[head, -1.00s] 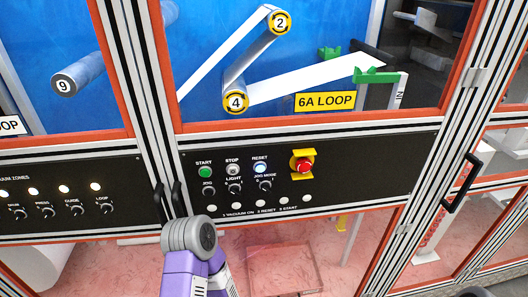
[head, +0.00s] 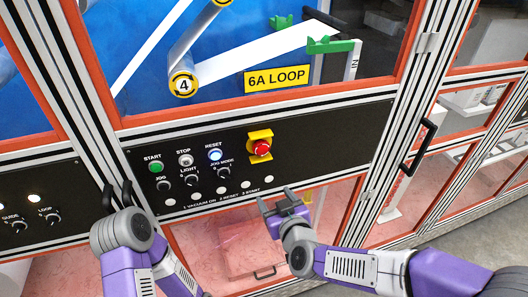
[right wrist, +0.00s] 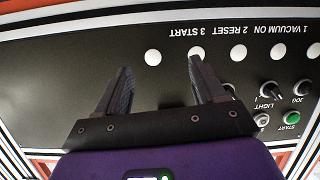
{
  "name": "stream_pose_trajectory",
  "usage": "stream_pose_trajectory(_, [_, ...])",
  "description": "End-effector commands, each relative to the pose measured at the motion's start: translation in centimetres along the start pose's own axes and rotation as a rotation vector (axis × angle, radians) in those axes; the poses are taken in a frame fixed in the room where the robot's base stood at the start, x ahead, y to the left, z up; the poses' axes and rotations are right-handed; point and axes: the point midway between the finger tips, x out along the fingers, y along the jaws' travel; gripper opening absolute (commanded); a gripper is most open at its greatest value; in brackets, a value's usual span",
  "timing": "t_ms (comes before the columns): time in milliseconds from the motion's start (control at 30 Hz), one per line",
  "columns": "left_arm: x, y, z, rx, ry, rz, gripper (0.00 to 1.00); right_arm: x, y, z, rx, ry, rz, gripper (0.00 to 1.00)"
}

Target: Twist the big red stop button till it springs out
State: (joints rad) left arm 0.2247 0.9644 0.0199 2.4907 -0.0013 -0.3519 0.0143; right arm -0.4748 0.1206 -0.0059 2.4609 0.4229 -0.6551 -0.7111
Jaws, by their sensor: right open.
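The big red stop button (head: 261,147) sits in a yellow housing (head: 260,133) on the black control panel (head: 320,145), right of the RESET button. Nothing touches it. My right gripper (head: 277,200) is below it in the head view, apart from it, in front of the panel's lower edge. Its two dark fingers are spread and empty. In the right wrist view the gripper (right wrist: 163,90) has the panel's lower part beyond its fingers, upside down; the red button is not seen there. My left arm shows only its bent middle part at the lower left; its gripper is out of view.
A green START button (head: 156,167), a STOP button (head: 185,160), a lit RESET button (head: 215,155) and several knobs are left of the red button. Black handles (head: 127,194) stand out at the panel's left, and another handle (head: 425,148) at the right. Space before the red button is clear.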

Motion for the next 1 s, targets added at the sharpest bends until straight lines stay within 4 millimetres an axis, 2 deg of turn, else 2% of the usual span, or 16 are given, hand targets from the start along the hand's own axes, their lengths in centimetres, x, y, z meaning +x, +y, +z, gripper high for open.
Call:
stream_pose_trajectory(33, [-0.1,0.0,0.0,0.0,0.0,0.0,0.0,-1.5,-0.3,-3.2,-0.022,0.079,0.006,0.69])
stream_pose_trajectory(100, [-0.1,0.0,0.0,0.0,0.0,0.0,0.0,-3.1,-0.4,-6.2,-0.046,0.156,0.019,0.69])
stream_pose_trajectory(200, [-0.2,0.1,0.0,0.0,0.0,0.0,0.0,-5.1,-0.4,-9.1,-0.067,0.234,0.034,0.69])
stream_pose_trajectory(300, [-0.2,0.1,0.0,0.0,0.0,0.0,0.0,-6.3,-0.4,-10.7,-0.077,0.277,0.044,0.69])
stream_pose_trajectory(467, [-0.1,0.0,0.0,0.0,0.0,0.0,0.0,-5.9,-0.4,-11.5,-0.081,0.294,0.049,0.69])
stream_pose_trajectory(800, [0.2,-0.1,0.0,0.0,0.0,0.0,0.0,-1.0,-0.2,-12.9,-0.081,0.291,0.049,0.69])
stream_pose_trajectory(1000, [0.3,-0.1,0.0,0.0,0.0,0.0,0.0,0.4,-0.1,-13.4,-0.081,0.292,0.049,0.69])
